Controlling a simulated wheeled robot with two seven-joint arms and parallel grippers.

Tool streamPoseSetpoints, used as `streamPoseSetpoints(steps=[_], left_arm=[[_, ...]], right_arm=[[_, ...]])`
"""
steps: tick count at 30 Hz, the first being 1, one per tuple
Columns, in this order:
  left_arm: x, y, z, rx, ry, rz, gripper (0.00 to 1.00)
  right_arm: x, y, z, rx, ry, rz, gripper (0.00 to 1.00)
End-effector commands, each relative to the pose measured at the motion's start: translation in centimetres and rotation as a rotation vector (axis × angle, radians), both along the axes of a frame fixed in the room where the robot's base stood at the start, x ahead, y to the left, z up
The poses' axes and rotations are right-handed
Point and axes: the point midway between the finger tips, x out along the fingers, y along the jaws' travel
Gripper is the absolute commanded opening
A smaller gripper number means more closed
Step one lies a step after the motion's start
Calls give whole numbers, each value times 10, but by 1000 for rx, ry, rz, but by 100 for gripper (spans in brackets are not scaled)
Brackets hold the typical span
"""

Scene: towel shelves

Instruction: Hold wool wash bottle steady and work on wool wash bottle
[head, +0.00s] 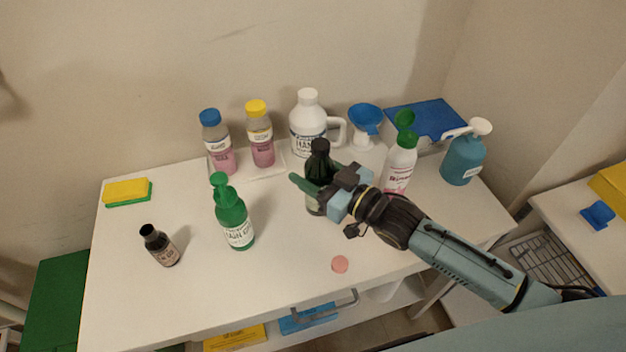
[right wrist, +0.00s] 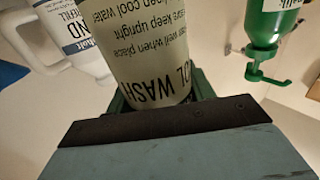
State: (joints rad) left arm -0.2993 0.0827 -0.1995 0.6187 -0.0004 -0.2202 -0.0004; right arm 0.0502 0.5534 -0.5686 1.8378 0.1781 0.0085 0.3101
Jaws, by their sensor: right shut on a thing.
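The wool wash bottle (head: 319,165) is dark with a black cap and stands upright on the white table, near its middle. Its pale label with "WASH" lettering fills the middle of the right wrist view (right wrist: 150,45), where the lettering appears upside down. My right gripper (head: 316,186) reaches in from the right and is shut on the bottle's body, with a green finger along its side. Part of the bottle is hidden behind the gripper. My left gripper is in neither view.
A green pump bottle (head: 233,218) and small brown bottle (head: 160,246) stand to the left. Behind are pink bottles (head: 262,140) and a white jug (head: 305,130). A white-and-pink bottle (head: 400,165) and blue bottle (head: 463,160) stand right. A pink disc (head: 340,264) lies in front.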

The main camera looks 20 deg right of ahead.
Motion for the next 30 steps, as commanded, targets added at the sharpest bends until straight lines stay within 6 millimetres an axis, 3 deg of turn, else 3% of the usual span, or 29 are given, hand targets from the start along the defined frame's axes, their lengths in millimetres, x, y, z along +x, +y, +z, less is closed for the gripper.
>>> streamPoseSetpoints(steps=[6,18,19,24,30], left_arm=[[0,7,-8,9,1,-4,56],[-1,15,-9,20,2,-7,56],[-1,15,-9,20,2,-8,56],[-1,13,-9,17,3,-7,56],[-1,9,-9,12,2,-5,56]], right_arm=[[0,0,-28,1,-1,0,0],[0,0,-32,1,-2,1,0],[0,0,-33,-1,2,0,56],[0,0,-33,-1,2,0,75],[0,0,-33,-1,2,0,75]])
